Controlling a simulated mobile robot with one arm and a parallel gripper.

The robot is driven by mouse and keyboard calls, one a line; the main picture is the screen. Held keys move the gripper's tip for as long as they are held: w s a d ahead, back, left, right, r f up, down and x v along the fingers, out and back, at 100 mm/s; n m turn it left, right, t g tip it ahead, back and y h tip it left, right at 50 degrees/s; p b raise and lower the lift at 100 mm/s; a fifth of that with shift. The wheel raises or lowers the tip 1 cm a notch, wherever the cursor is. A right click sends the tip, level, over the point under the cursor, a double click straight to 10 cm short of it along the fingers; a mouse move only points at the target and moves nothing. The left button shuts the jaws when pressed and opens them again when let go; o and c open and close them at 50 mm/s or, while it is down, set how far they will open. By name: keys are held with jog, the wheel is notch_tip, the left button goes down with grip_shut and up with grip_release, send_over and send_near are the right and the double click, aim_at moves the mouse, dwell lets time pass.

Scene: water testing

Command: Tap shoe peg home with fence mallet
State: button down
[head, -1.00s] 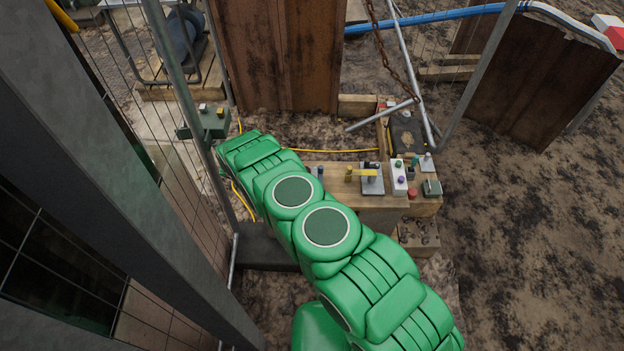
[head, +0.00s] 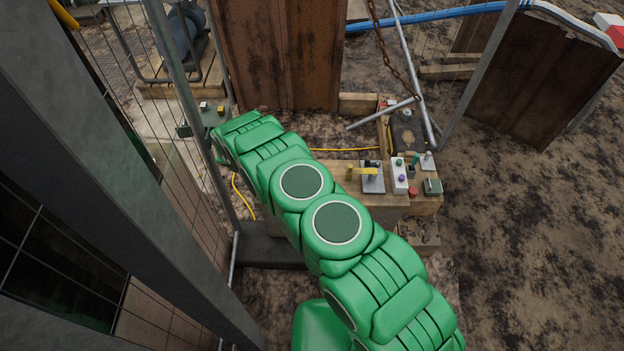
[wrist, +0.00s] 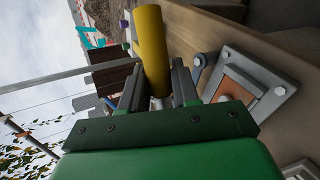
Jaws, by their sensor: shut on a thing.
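My gripper (wrist: 156,82) shows in the wrist view, its two dark fingers shut on a yellow cylinder that I take to be part of the fence mallet (wrist: 150,40). The rest of the mallet is hidden or out of the frame. Right of the fingers, a grey metal plate (wrist: 279,88) with a square orange-brown insert (wrist: 243,92) is bolted to a timber face; it may be the shoe. I cannot make out the shoe peg for certain. In the head view my green arm reaches to the fence at left, and my gripper is hidden there.
Fence posts (head: 95,130) stand close at left. Open mud lies at right.

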jog(key=shift+r, duration=0.1)
jog(key=shift+r, duration=3.1)
jog(key=shift+f, duration=0.1)
jog(key=shift+f, duration=1.25)
jog(key=shift+f, duration=0.1)
notch_tip(320, 180, down, 10)
jog(key=shift+d+r, duration=0.1)
jog(key=shift+r, duration=2.9)
